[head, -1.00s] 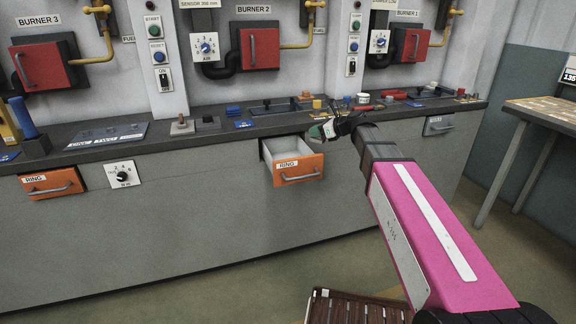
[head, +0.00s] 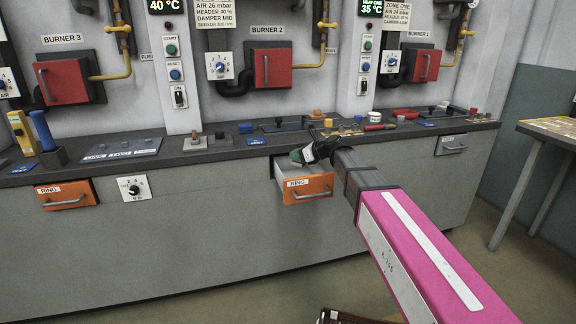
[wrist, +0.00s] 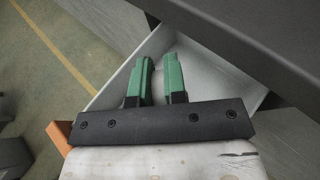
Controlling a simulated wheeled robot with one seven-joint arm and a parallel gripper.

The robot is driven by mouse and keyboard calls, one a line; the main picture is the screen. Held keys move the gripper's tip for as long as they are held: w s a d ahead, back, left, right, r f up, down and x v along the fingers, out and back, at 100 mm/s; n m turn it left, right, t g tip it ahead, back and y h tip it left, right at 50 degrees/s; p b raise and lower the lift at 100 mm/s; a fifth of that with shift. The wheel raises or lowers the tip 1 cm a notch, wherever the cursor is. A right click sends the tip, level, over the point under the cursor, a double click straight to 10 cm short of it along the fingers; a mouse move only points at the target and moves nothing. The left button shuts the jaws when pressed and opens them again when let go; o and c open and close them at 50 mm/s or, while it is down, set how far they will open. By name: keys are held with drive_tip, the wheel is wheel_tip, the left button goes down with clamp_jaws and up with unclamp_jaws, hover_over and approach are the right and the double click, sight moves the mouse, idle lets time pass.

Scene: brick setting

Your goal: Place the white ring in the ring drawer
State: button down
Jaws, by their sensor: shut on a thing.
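The open ring drawer (head: 318,188) has an orange front with a RING label and a pale inside; it is pulled out from the counter. Its pale inside (wrist: 215,82) also fills the middle of the wrist view. My gripper (head: 300,157) is over the open drawer, near its left side. In the wrist view its two green fingers (wrist: 158,65) point into the drawer, a small gap between them. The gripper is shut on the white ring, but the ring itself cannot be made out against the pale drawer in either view.
A second orange drawer labelled RING (head: 80,197) is shut at the left. The dark counter (head: 215,142) overhangs the open drawer and carries switches, blocks and a white cup (head: 374,117). A grey drawer (head: 452,145) is at the right, and a table (head: 560,128) stands beyond.

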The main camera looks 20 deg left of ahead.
sight(296, 163)
wheel_tip(296, 163, down, 4)
drive_tip(key=shift+r, duration=0.2)
drive_tip(key=a, duration=0.2)
drive_tip(key=w+a, duration=0.1)
drive_tip(key=a, duration=0.1)
drive_tip(key=shift+w, duration=0.1)
drive_tip(key=shift+f, duration=0.55)
drive_tip(key=shift+d, duration=0.1)
drive_tip(key=shift+f, duration=0.65)
drive_tip(key=c, duration=1.2)
unclamp_jaws()
drive_tip(key=shift+o, duration=0.2)
drive_tip(key=shift+r, duration=0.2)
drive_tip(key=v, duration=1.2)
drive_tip(key=shift+r, duration=0.45)
